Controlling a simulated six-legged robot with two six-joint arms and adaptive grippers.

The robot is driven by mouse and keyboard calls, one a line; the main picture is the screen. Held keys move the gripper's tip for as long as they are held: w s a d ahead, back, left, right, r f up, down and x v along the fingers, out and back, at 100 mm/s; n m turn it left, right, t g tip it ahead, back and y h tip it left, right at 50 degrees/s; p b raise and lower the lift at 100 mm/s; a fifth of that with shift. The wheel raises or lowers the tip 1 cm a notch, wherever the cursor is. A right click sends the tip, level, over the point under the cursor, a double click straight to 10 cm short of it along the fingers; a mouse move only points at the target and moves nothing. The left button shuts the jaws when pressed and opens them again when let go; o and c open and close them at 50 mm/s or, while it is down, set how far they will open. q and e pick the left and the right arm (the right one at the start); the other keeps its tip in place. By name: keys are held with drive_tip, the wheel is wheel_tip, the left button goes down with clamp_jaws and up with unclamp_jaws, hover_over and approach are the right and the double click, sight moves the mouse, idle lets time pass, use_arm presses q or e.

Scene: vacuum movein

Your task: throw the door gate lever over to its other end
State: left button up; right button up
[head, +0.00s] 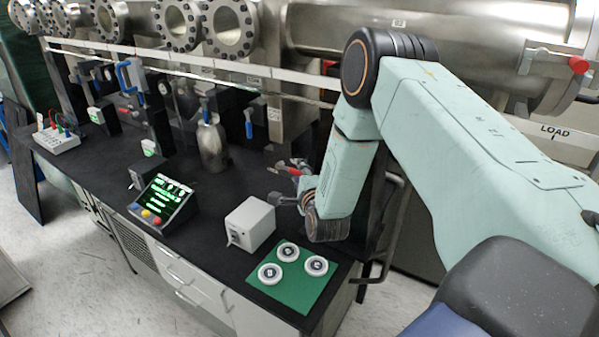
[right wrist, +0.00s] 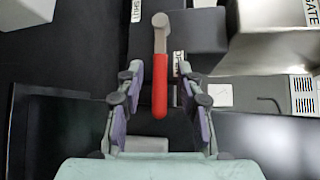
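A lever with a red grip and a grey metal arm (right wrist: 160,85) stands in the middle of the right wrist view, its grey end pointing up in the picture. In the head view a red piece (head: 294,171) shows at my right gripper (head: 290,184). In the right wrist view my right gripper (right wrist: 160,92) is open, with one finger on each side of the red grip. Gaps show between the fingers and the grip. My left gripper is not in view.
A white-grey box (head: 250,223) and a green mat (head: 288,284) with three round pieces lie near the gripper on the black bench. A screen console (head: 162,201) and a metal bottle (head: 212,145) stand further left. Steel chambers and pipes line the back.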

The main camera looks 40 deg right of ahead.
drive_tip(key=shift+d, duration=0.2)
drive_tip(key=shift+w+a, duration=0.15)
drive_tip(key=c, duration=0.3)
clamp_jaws()
